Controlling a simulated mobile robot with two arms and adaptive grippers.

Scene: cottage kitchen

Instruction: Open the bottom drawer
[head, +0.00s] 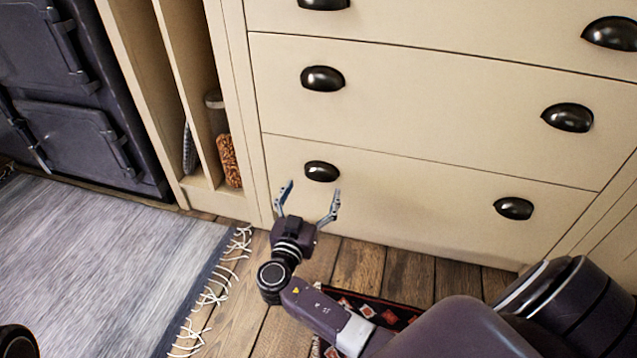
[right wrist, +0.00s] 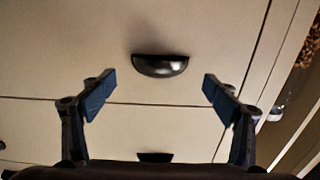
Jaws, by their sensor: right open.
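The bottom drawer (head: 400,200) is a cream front at the base of the cabinet, flush and shut. It has two black cup handles, a left one (head: 321,171) and a right one (head: 513,208). My right gripper (head: 311,194) is open and empty in front of the left handle, its fingers pointing at it. In the right wrist view, which is upside down, that left handle (right wrist: 160,66) shows between and beyond the two spread fingers (right wrist: 159,80). No contact shows. My left gripper is not in view.
The middle drawer (head: 440,110) above is shut, with two cup handles. Left are a narrow open shelf with a jar (head: 228,160) and a dark stove (head: 75,100). A grey fringed rug (head: 100,260) and a patterned red mat (head: 385,312) lie on the wooden floor.

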